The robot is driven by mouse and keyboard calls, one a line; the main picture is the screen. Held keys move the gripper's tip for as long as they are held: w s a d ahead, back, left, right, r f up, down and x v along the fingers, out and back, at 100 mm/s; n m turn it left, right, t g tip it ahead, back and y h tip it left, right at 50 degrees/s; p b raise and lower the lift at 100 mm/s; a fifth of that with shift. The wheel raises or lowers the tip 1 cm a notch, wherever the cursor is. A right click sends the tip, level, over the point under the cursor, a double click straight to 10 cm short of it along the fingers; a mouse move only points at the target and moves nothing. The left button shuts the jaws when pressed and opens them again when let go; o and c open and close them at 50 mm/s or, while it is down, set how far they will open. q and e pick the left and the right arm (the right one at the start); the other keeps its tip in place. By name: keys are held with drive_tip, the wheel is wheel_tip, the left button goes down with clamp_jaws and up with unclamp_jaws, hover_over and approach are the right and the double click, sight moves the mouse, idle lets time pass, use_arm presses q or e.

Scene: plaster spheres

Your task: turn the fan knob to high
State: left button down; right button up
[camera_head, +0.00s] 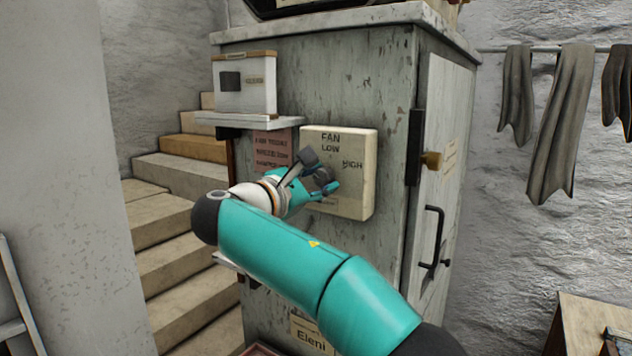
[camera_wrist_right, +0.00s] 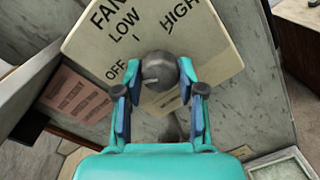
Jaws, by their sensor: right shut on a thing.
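The fan control box (camera_head: 350,150) is a cream panel on the side of the grey wooden cabinet, lettered FAN, LOW and HIGH. In the right wrist view the panel (camera_wrist_right: 215,50) also shows OFF, to the left of the knob. The round grey knob (camera_wrist_right: 162,68) carries a pale mark on its face; I cannot tell surely which label it points to. My right gripper (camera_head: 320,173) is shut on the knob, one finger on each side, and partly hides it in the head view. My left gripper is not in view.
A white box (camera_head: 245,88) stands on a small shelf left of the panel, above a reddish sign (camera_head: 272,150). The cabinet door has a black handle (camera_head: 432,240). Stone steps (camera_head: 165,200) rise at left. Cloths (camera_head: 562,120) hang at right.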

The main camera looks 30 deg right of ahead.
drive_tip(key=m, duration=0.4)
drive_tip(key=m+b, duration=0.1)
drive_tip(key=m, duration=0.1)
drive_tip(key=shift+f, duration=0.3)
drive_tip(key=m+b, duration=0.1)
drive_tip(key=m, duration=0.4)
drive_tip(key=shift+y, duration=0.4)
drive_tip(key=m+b, duration=0.2)
drive_tip(key=m, duration=0.4)
drive_tip(key=shift+b, duration=0.35)
drive_tip(key=m+b, duration=0.1)
drive_tip(key=m, duration=0.2)
drive_tip(key=shift+s+m+t, duration=0.1)
drive_tip(key=shift+m+t, duration=0.2)
drive_tip(key=shift+r+m+b, duration=0.15)
drive_tip(key=shift+m+b, duration=0.3)
drive_tip(key=shift+m, duration=0.65)
drive_tip(key=o, duration=1.1)
drive_tip(key=shift+r, duration=0.1)
drive_tip(key=shift+o, duration=0.2)
drive_tip(key=shift+r, duration=0.1)
